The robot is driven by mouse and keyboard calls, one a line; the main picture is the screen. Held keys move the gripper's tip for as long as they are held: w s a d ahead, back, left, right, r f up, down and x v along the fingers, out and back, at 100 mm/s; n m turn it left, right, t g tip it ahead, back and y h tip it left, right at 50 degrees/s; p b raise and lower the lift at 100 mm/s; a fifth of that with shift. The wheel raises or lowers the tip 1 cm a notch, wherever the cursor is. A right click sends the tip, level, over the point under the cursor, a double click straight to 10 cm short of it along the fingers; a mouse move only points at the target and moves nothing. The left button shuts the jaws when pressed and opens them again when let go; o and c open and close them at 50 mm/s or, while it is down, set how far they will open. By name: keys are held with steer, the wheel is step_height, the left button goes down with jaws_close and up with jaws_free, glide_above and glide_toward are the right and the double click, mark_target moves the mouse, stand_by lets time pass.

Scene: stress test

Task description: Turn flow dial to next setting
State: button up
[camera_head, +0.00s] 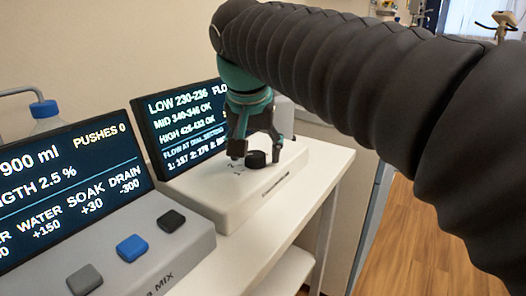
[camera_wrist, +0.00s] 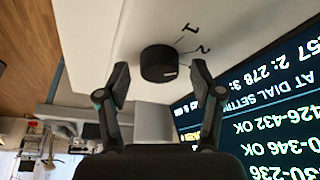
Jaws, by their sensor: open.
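The flow dial is a round black knob (camera_head: 256,159) on the top of a white unit (camera_head: 235,195). In the wrist view the dial (camera_wrist: 158,62) shows a short white mark on its face, toward the lower right. The printed numbers 1 (camera_wrist: 190,28) and 2 (camera_wrist: 203,48) lie to its upper right; a third number is not visible. My gripper (camera_head: 257,150) is just above the dial. In the wrist view my gripper's fingers (camera_wrist: 160,76) are apart, one on each side of the dial, with gaps; contact is not visible.
The unit's screen (camera_head: 185,125) stands behind the dial, listing LOW, MID and HIGH ranges and flow per dial setting. A second console with a screen (camera_head: 65,185) and grey, blue (camera_head: 132,248) and black buttons stands at left. A blue-capped bottle (camera_head: 45,115) is behind it.

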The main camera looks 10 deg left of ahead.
steer(key=c, duration=1.1)
steer(key=shift+c, duration=0.2)
steer(key=shift+n, duration=0.4)
steer(key=n, duration=0.1)
steer(key=n+y+p, duration=0.1)
steer(key=n, duration=0.1)
steer(key=shift+w+d+y, duration=0.1)
steer(key=shift+d+y, duration=0.05)
steer(key=shift+y, duration=0.15)
steer(key=shift+n+g+y+p, duration=0.6)
steer(key=shift+n+p, duration=0.2)
steer(key=shift+n, duration=1.2)
